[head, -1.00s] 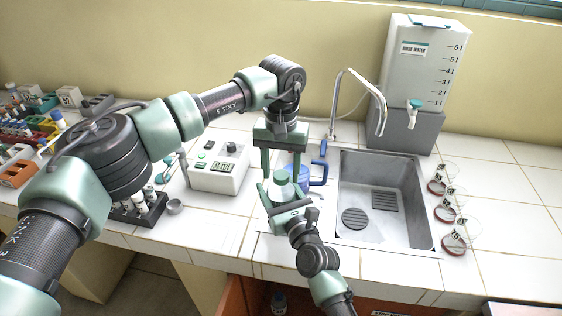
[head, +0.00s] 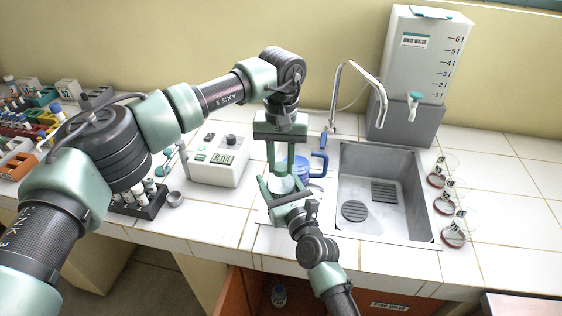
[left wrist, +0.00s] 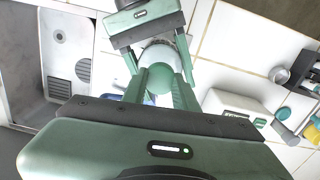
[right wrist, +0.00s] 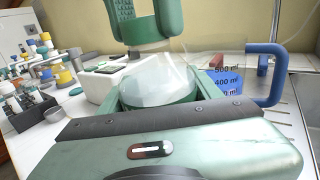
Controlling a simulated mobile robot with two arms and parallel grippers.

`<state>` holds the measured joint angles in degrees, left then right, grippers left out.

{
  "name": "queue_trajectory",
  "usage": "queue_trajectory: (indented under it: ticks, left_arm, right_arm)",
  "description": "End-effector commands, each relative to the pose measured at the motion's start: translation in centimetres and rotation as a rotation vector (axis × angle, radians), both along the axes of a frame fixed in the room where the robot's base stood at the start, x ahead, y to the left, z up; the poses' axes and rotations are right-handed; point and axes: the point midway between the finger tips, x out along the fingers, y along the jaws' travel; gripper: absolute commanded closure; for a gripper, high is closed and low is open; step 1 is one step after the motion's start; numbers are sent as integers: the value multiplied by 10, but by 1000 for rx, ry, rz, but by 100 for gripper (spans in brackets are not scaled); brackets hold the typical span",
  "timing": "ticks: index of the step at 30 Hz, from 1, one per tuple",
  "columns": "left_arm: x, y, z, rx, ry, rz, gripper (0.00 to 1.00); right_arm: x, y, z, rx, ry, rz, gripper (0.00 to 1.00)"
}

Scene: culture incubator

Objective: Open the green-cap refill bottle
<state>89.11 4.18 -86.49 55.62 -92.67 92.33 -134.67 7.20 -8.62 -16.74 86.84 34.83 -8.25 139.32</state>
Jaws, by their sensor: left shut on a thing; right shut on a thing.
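The refill bottle (right wrist: 160,85) is a pale translucent bottle, upright above the counter in front of the blue-handled jug. Its green cap (left wrist: 158,85) is on top, between my left gripper's fingers. My left gripper (head: 281,170) points straight down from above and is shut on the cap. In the right wrist view the left gripper (right wrist: 146,35) is just above the bottle's shoulder; I cannot tell whether the cap is still seated. My right gripper (head: 279,190) reaches in from the front and is shut around the bottle's body. The fingers hide part of the bottle.
A jug with a blue handle (head: 319,164) stands right behind the bottle. The sink (head: 372,190) and tap are to the right, with a rinse water tank (head: 415,75) behind. A white device (head: 219,160) and a dark tube rack (head: 140,203) are to the left.

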Motion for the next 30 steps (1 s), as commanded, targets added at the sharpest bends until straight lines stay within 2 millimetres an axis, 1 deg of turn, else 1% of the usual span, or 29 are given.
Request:
queue_trajectory:
  ticks: [5,30]
  left_arm:
    - [0,0,0,1,0,340,100]
    - [0,0,2,0,0,2189,100]
  right_arm:
    - [0,0,1,2,-2,-1,100]
    - [0,0,1,1,-3,-1,100]
